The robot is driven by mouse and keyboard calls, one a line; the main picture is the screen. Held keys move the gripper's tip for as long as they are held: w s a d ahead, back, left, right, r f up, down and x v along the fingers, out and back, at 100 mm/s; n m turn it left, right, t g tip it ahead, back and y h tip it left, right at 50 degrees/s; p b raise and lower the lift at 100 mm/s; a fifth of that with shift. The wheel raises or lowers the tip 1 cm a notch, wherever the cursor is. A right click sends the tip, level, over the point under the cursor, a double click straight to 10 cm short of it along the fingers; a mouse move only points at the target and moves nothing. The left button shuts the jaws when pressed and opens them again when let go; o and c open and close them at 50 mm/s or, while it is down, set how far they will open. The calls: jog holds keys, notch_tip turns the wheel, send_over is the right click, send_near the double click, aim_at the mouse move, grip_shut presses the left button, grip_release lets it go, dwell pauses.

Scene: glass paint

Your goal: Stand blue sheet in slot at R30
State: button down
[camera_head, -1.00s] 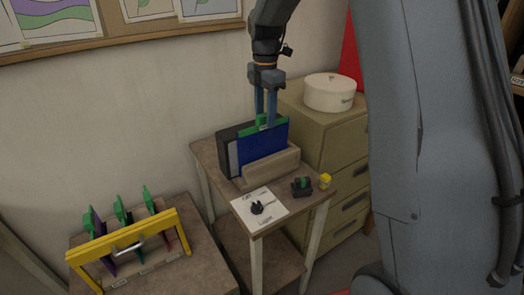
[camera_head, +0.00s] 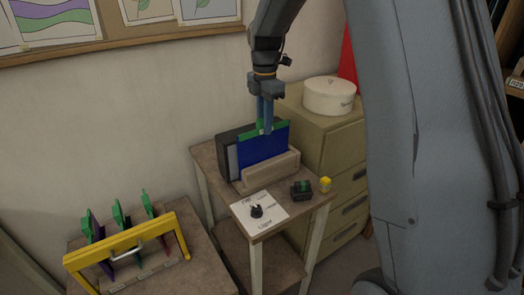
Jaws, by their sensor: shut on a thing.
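The blue sheet (camera_head: 262,147) stands in a wooden holder (camera_head: 272,173) on the small table, with a green clip (camera_head: 252,128) along its top edge. My gripper (camera_head: 266,130) points down from above and is shut on the green clip of the blue sheet. The sheet's lower part is hidden behind the holder's front wall. A yellow-framed rack (camera_head: 118,249) at the lower left holds several upright sheets with green clips, one of them purple (camera_head: 104,262). Its labels are too small to read, so I cannot tell which slot is R30.
A dark panel (camera_head: 226,157) stands behind the blue sheet. A white card with a black knob (camera_head: 257,211), a dark block (camera_head: 301,189) and a yellow item (camera_head: 325,184) sit in front. A drawer cabinet (camera_head: 338,155) with a white round box (camera_head: 329,96) stands to the right.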

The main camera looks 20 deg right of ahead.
jog(key=shift+r+p, duration=0.3)
jog(key=shift+p, duration=0.25)
dwell(0.6)
jog(key=shift+f, duration=0.25)
dwell(0.9)
jog(key=c, duration=1.6)
grip_release()
jog(key=shift+r, duration=0.1)
jog(key=shift+r+p, duration=2.5)
jog(key=shift+r, duration=0.9)
